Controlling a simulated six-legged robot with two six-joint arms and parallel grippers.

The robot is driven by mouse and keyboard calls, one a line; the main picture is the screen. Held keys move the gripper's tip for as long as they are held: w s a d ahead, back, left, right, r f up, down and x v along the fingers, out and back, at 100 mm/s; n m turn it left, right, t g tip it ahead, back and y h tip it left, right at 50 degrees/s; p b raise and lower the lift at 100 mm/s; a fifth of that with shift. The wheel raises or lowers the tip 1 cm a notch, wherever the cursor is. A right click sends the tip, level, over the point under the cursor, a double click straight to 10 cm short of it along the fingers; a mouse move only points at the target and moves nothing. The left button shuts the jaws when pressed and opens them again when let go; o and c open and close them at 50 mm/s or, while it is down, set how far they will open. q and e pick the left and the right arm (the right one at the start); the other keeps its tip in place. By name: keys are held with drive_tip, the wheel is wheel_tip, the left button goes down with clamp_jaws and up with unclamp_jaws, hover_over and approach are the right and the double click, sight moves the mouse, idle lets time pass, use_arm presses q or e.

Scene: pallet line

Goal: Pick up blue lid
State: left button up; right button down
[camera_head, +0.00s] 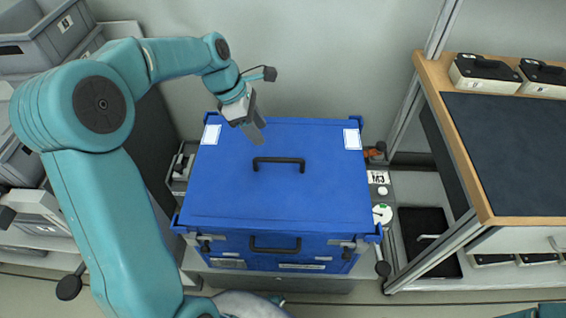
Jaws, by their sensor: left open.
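The blue lid (240,193) lies flat on top of a large blue box (262,259). A black handle (279,160) stands at the middle of the lid, and a white label sits near each far corner. My left gripper (258,137) is open and empty, over the far left part of the lid, up and left of the handle. It looks apart from the handle; whether it touches the lid I cannot tell. My right gripper is not in view.
A wooden-edged workbench (480,205) with a dark mat and black-lidded cases (485,75) stands at the right. Grey bins (45,40) fill the shelves at the left. A black tray (428,240) lies under the bench. The lid's right half is clear.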

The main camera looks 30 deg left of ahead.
sight(278, 159)
use_arm(q)
drive_tip(key=x, duration=0.4)
drive_tip(key=b+x, duration=0.1)
drive_tip(key=x, duration=0.3)
drive_tip(key=shift+s+f, duration=0.15)
drive_tip(key=shift+f, duration=0.25)
drive_tip(key=shift+w+x, duration=0.2)
drive_tip(key=shift+x, duration=2.3)
drive_tip(key=shift+f, duration=0.25)
clamp_jaws()
drive_tip(key=shift+w+r, duration=0.1)
